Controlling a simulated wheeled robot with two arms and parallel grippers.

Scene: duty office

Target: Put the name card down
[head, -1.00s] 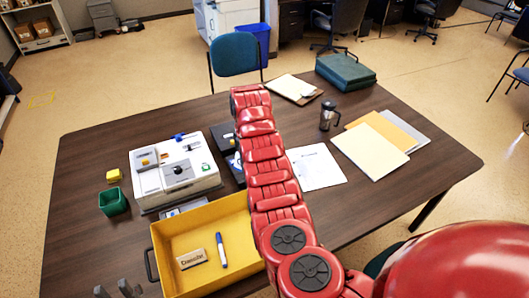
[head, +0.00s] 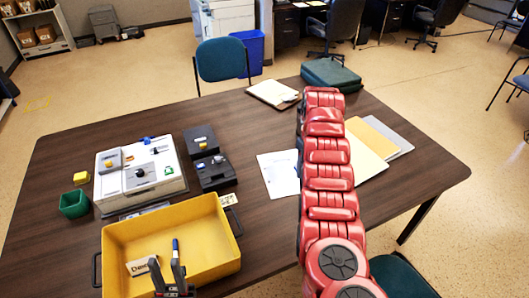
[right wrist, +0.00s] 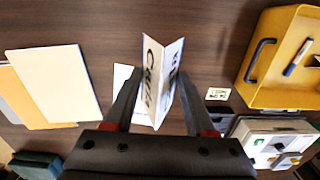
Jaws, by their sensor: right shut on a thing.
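The name card (right wrist: 162,82) is a folded white card with black lettering. In the right wrist view it stands between the two fingers of my right gripper (right wrist: 158,112), which is shut on it. Dark table surface and a white sheet show behind it; its height above the table is unclear. In the head view my red right arm reaches over the table and hides its gripper and the card. My left gripper (head: 168,279) is at the bottom of the head view, fingers apart, over the near side of the yellow tray (head: 212,250), with nothing seen between them.
Papers (head: 278,174), folders (head: 372,140) and a teal case (head: 331,75) occupy the right and back.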

